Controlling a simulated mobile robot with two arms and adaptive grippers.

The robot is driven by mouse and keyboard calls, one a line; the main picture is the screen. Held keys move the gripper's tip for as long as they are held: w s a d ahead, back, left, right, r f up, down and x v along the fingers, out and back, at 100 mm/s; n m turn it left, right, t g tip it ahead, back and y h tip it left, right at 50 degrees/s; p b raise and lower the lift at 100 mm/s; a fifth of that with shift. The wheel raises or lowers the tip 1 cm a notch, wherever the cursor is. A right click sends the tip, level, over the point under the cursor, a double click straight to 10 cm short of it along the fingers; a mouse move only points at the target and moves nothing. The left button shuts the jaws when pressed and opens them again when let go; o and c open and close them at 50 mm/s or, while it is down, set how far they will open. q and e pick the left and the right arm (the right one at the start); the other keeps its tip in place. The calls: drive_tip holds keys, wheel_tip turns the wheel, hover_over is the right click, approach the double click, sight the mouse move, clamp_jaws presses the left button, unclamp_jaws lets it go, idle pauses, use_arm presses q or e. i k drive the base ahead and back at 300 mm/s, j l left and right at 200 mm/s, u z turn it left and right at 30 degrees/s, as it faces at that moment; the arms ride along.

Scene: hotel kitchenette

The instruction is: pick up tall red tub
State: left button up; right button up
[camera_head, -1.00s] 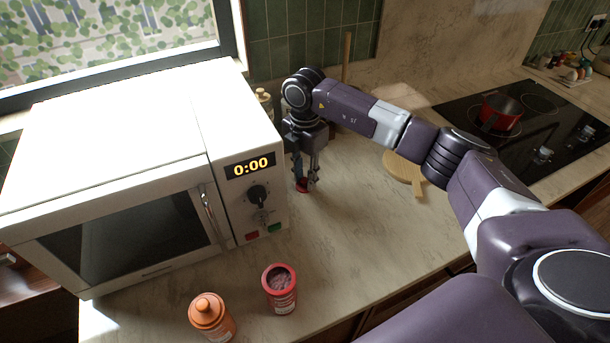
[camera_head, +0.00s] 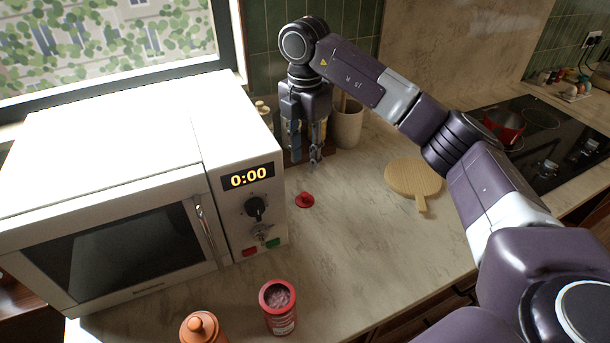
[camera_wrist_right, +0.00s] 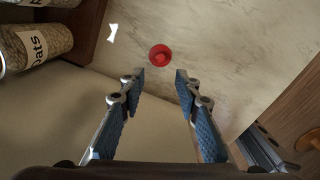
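The tall red tub (camera_head: 280,308) stands upright and uncovered on the counter at the front, right of an orange lidded jar (camera_head: 201,328). Pinkish contents show through its top. A small red lid (camera_head: 304,200) lies on the counter beside the microwave; it also shows in the right wrist view (camera_wrist_right: 160,55), beyond the fingertips. My right gripper (camera_head: 304,163) hangs above the counter behind the lid, apart from it. In the right wrist view its blue-padded fingers (camera_wrist_right: 160,80) are spread with nothing between them. My left gripper is not in view.
The white microwave (camera_head: 110,140) fills the left. A utensil crock (camera_head: 347,124) stands behind my right gripper. A round wooden board (camera_head: 412,177) lies to the right, with a red pot (camera_head: 503,125) on the cooktop beyond. The counter between tub and board is clear.

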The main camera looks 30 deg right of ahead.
sight(277, 297)
drive_tip(key=k, duration=2)
